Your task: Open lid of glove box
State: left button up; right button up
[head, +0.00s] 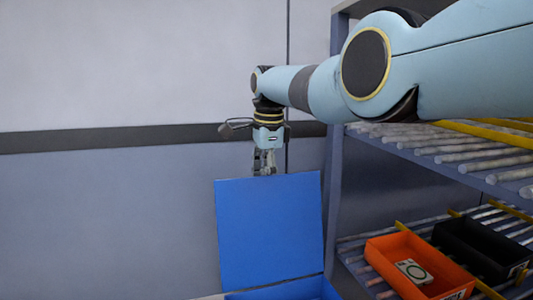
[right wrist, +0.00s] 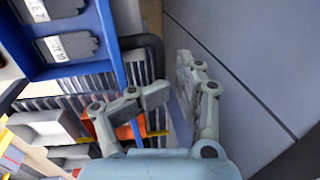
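The blue glove box (head: 285,291) is at the bottom of the head view, partly cut off by the frame. Its flat blue lid (head: 268,230) stands raised, nearly upright, at the back of the box. My right gripper (head: 264,168) points down just above the lid's top edge; I cannot tell whether it touches the lid. In the right wrist view the two fingers of my right gripper (right wrist: 172,88) are a little apart, with nothing clearly held between them. My left gripper is not in view.
A roller shelf (head: 440,150) stands at the right. Its lower level holds an orange bin (head: 380,252) with a pale part (head: 413,271) and a black bin (head: 470,245). A grey wall (head: 110,220) is behind. The right wrist view shows a blue panel with dark labelled pieces (right wrist: 68,47).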

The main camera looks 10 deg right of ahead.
notch_tip(320, 180, up, 11)
jog(key=s, duration=0.2)
jog(key=shift+s+d, duration=0.1)
